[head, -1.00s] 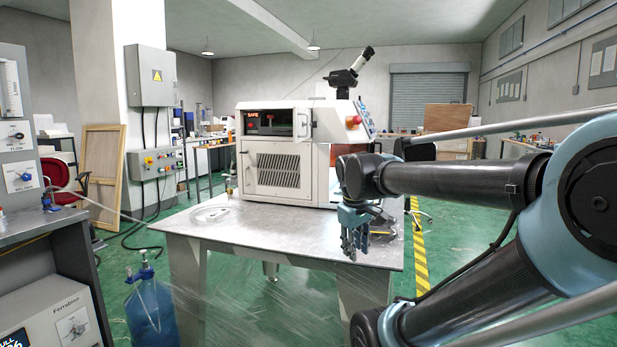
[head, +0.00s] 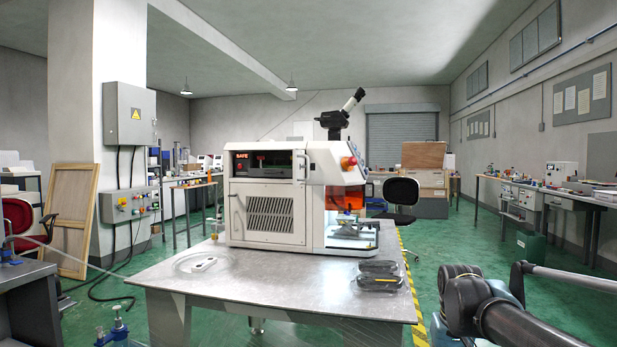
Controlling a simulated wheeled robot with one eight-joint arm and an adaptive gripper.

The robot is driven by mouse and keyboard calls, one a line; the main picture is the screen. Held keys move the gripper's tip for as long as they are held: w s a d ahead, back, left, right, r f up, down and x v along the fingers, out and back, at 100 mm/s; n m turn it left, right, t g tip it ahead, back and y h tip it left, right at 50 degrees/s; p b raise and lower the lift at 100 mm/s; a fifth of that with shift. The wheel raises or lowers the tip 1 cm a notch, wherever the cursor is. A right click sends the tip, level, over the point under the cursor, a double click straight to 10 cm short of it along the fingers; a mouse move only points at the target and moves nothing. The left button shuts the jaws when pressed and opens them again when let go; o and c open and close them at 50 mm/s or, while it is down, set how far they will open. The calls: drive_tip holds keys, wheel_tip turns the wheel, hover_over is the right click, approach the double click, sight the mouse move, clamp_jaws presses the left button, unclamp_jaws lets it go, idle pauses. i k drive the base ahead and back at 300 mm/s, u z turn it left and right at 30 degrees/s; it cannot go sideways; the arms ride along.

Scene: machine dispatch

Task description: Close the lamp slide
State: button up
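A white machine (head: 264,257) stands on the metal table. Its upper front has a dark recessed opening (head: 262,164) with a lit red "SAFE" sign (head: 242,156) at its left. A small pale panel (head: 300,165) stands out at the opening's right end. I cannot tell for sure which part is the lamp slide or how far it is open. My arm shows at the lower right, well apart from the machine. My gripper is below the frame, out of view.
The metal table (head: 190,290) carries a white item on a round plate (head: 203,265) at left and a clear-wrapped dark item (head: 380,275) at right. A microscope-like eyepiece (head: 340,112) rises above the machine. A black chair (head: 401,195) stands behind right.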

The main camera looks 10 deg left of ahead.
sight(260, 172)
drive_tip(key=z, duration=1.1)
drive_tip(key=k, duration=1)
drive_tip(key=u, duration=1.75)
drive_tip(key=i, duration=1.35)
